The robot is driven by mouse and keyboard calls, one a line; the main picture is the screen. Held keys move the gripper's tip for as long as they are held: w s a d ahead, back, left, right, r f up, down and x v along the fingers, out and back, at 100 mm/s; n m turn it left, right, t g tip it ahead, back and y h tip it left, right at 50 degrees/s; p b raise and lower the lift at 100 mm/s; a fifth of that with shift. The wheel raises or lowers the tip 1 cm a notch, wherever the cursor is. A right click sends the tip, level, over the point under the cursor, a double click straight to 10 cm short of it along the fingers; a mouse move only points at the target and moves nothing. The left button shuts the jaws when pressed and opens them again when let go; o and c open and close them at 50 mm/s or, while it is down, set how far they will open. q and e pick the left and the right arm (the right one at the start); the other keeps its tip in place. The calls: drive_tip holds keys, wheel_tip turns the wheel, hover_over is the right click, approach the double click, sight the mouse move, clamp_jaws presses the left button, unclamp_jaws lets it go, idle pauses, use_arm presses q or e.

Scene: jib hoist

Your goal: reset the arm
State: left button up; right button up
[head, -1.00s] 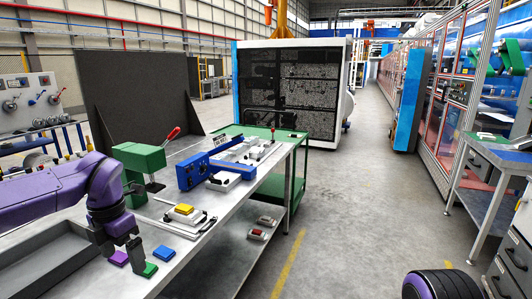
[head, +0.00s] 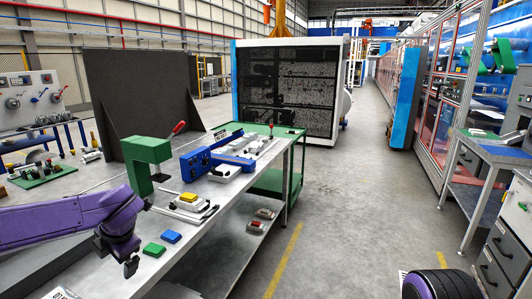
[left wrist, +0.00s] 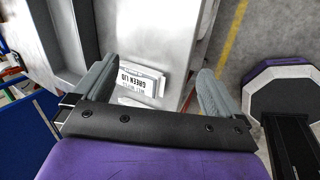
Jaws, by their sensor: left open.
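My left arm comes in from the left in the head view. Its gripper (head: 130,264) points down over the bench's near edge, apart from the lids. In the left wrist view its two grey fingers (left wrist: 160,90) are spread wide with nothing between them gripped. A white card reading "GREEN LID" (left wrist: 140,83) shows beyond the fingers. A green block (head: 153,249) and a blue block (head: 171,237) lie on the bench to the right of the gripper. My right gripper is not in view.
The grey bench (head: 215,222) carries a green press (head: 148,160), a yellow-topped box (head: 188,200) and a blue fixture (head: 196,163). A dark upright panel (head: 140,95) stands behind. The aisle floor (head: 345,220) to the right is clear.

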use_arm(q)
drive_tip(key=s+d+f+m+t, duration=0.25)
drive_tip(key=s+f+m, duration=0.25)
drive_tip(key=f+m, duration=0.5)
drive_tip(key=s+d+f+m+t, duration=0.2)
drive_tip(key=s+d+f+m, duration=0.3)
drive_tip(key=f, duration=1)
drive_tip(key=s+a+f+m+g, duration=0.1)
drive_tip(key=s+f+m, duration=0.3)
drive_tip(key=s, duration=0.7)
drive_tip(key=s+a+f+m+g+h, duration=0.1)
drive_tip(key=s+f+m+g, duration=0.2)
drive_tip(key=s, duration=0.9)
wheel_tip(320, 180, down, 3)
drive_tip(key=shift+s+f+m, duration=0.15)
drive_tip(key=shift+s+m, duration=0.1)
drive_tip(key=shift+m, duration=0.55)
